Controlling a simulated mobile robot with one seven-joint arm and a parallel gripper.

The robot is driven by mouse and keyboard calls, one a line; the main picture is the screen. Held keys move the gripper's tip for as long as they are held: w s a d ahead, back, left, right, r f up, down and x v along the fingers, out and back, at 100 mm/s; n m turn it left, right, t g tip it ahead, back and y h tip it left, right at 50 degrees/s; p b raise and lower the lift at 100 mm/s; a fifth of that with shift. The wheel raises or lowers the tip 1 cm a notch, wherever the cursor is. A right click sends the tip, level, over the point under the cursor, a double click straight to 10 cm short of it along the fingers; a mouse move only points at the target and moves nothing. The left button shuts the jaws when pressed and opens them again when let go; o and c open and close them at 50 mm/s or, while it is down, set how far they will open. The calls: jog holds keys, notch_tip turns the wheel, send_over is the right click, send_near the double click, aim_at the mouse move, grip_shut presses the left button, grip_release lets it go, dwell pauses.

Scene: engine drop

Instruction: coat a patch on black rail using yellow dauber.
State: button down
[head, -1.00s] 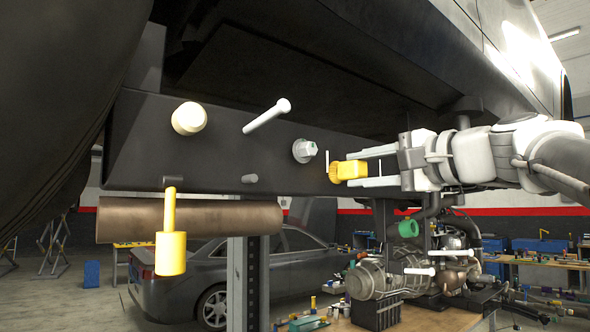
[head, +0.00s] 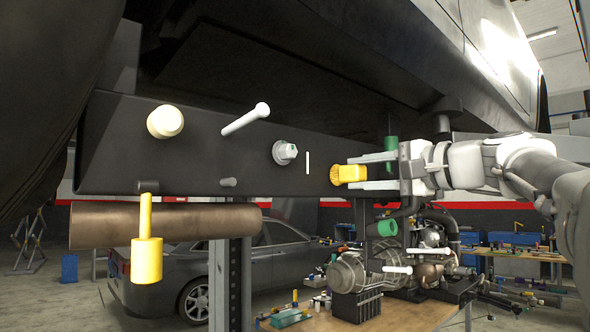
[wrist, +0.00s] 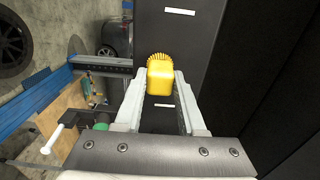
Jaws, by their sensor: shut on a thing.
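My gripper (head: 368,172) is shut on the yellow dauber (head: 349,174), whose ribbed or bristled end points left, toward the black rail (head: 200,150). In the wrist view the dauber (wrist: 160,78) sits between the two fingertips, with the rail (wrist: 170,40) behind it. I cannot tell whether its tip touches the rail. One white mark (head: 307,162) on the rail shows just left of the dauber in the head view. The wrist view shows a white mark (wrist: 179,11) above the dauber and another (wrist: 163,105) between the fingers. No coating is visible.
A hex bolt (head: 285,152), a long pin (head: 246,118) and a pale round knob (head: 165,121) stick out of the rail. A yellow hanging piece (head: 147,255) and a brown pipe (head: 190,224) are below.

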jog(key=shift+w+d+p, duration=0.65)
jog(key=shift+w+d, duration=1.15)
jog(key=shift+d, duration=0.6)
jog(key=shift+s+a+r+b, duration=0.8)
jog(key=shift+s+a+b, duration=1.5)
jog(key=shift+s+a, duration=1.75)
jog(key=shift+w+d+r+p, duration=0.35)
jog(key=shift+w+d+p, duration=0.25)
jog(key=shift+w+p, duration=0.2)
jog(key=shift+w+d+r+p, duration=0.3)
jog(key=shift+w+d+p, duration=0.3)
jog(key=shift+w+p, duration=0.15)
jog(key=shift+w+d+r+p, duration=0.35)
jog(key=shift+w+d+p, duration=0.3)
jog(key=shift+w, duration=0.2)
jog(key=shift+w+d, duration=0.85)
jog(key=shift+d, duration=0.25)
jog(key=shift+w+d, duration=0.8)
jog(key=shift+d, duration=0.3)
jog(key=shift+s, duration=0.1)
jog(key=shift+v, duration=2.9)
